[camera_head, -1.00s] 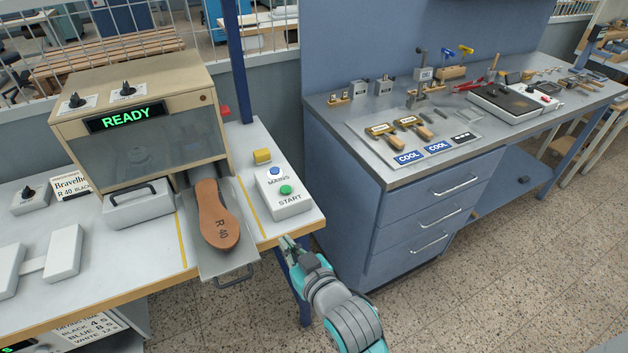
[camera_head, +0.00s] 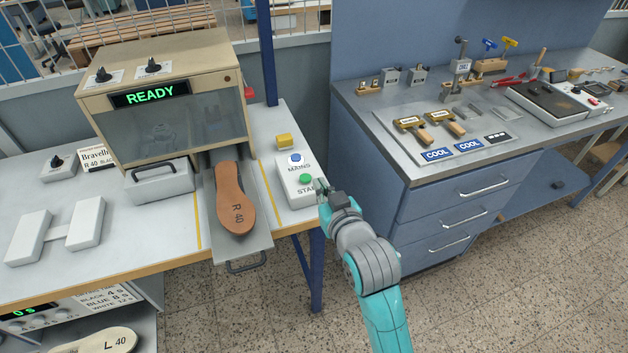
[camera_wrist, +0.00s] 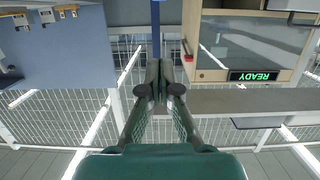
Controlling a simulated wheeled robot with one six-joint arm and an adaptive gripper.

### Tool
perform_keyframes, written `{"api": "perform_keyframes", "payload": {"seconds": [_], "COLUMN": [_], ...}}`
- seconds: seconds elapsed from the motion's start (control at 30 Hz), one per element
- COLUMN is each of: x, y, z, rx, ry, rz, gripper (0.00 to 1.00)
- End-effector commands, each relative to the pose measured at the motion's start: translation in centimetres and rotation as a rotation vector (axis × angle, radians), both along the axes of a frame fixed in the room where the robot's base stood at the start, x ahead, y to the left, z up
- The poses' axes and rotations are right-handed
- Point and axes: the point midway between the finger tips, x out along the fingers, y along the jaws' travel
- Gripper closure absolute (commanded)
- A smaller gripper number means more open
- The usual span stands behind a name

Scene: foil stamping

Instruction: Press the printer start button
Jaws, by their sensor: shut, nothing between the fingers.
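The printer (camera_head: 165,125) is a beige box with a lit green READY display (camera_head: 150,94); the display also shows in the wrist view (camera_wrist: 254,76). I cannot tell whether the tips touch the box. In the wrist view my closed fingers (camera_wrist: 159,72) point forward, and neither button shows.
A brown insole (camera_head: 235,200) marked R 40 lies on the pulled-out tray (camera_head: 220,245). A blue drawer cabinet (camera_head: 420,215) with tools on top stands to the right, across a gap.

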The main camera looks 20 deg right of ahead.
Motion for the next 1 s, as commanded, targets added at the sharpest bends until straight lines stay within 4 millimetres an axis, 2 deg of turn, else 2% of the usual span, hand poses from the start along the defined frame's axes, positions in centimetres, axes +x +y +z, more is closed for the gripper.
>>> {"api": "perform_keyframes", "payload": {"seconds": [0.17, 0.57, 0.63, 0.8, 1.0], "x": [2.3, 9.5, 9.4, 9.5, 9.5], "y": [0.0, -0.1, -0.1, -0.1, -0.1], "z": [-0.4, -2.0, -3.3, -5.2, -6.0], "rx": [0.0, 0.0, 0.0, 0.0, 0.0], "ry": [0.0, 0.0, 0.006, 0.003, 0.0], "rz": [0.0, 0.0, 0.0, 0.0, 0.0], "gripper": [1.0, 1.0, 1.0, 1.0, 1.0]}}
